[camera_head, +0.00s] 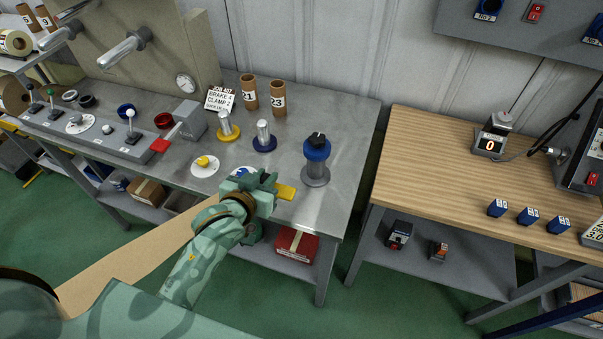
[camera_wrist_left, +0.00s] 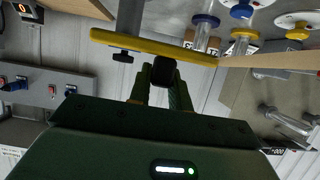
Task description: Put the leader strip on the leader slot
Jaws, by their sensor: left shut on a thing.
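The leader strip is a long tan band (camera_head: 130,230) with a yellow end (camera_head: 286,191). The band runs from the lower left and passes behind my left arm. My left gripper (camera_head: 268,187) is shut on the strip near its yellow end, which sticks out to the right above the table's front edge. In the left wrist view the yellow end (camera_wrist_left: 150,47) crosses just beyond the fingers (camera_wrist_left: 162,78), and the tan band leaves to the right. A grey post with a blue collar and black knob (camera_head: 317,150) stands right of the gripper. I cannot clearly make out the leader slot.
The metal table (camera_head: 350,115) holds a yellow-based pin (camera_head: 226,126), a blue-based pin (camera_head: 264,136), cardboard tubes (camera_head: 249,92) and a control panel with levers (camera_head: 131,130). A wooden table (camera_head: 440,160) stands to the right across a gap.

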